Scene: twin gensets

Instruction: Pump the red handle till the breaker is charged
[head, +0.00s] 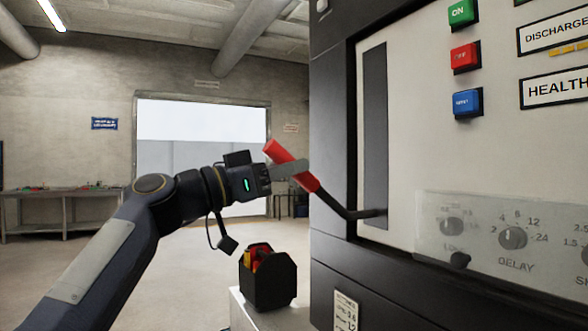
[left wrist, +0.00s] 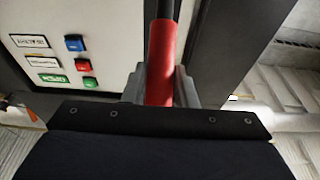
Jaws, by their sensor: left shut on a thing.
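The red handle (head: 290,165) is a red grip on a bent black lever that comes out of the dark vertical slot (head: 375,130) in the breaker's pale front panel (head: 420,130). The lever leaves the slot near its lower end, and the grip tilts up and to the left. My left gripper (head: 291,169) is shut on the red grip. In the left wrist view the red handle (left wrist: 161,62) runs between the grey fingers of my left gripper (left wrist: 160,85). My right gripper is in neither view.
Green (head: 462,12), red (head: 465,56) and blue (head: 467,103) buttons sit right of the slot. Below is a clear cover over dials such as the delay dial (head: 512,238). A black tool caddy (head: 268,282) stands on a pale surface below my left arm. Open floor lies behind.

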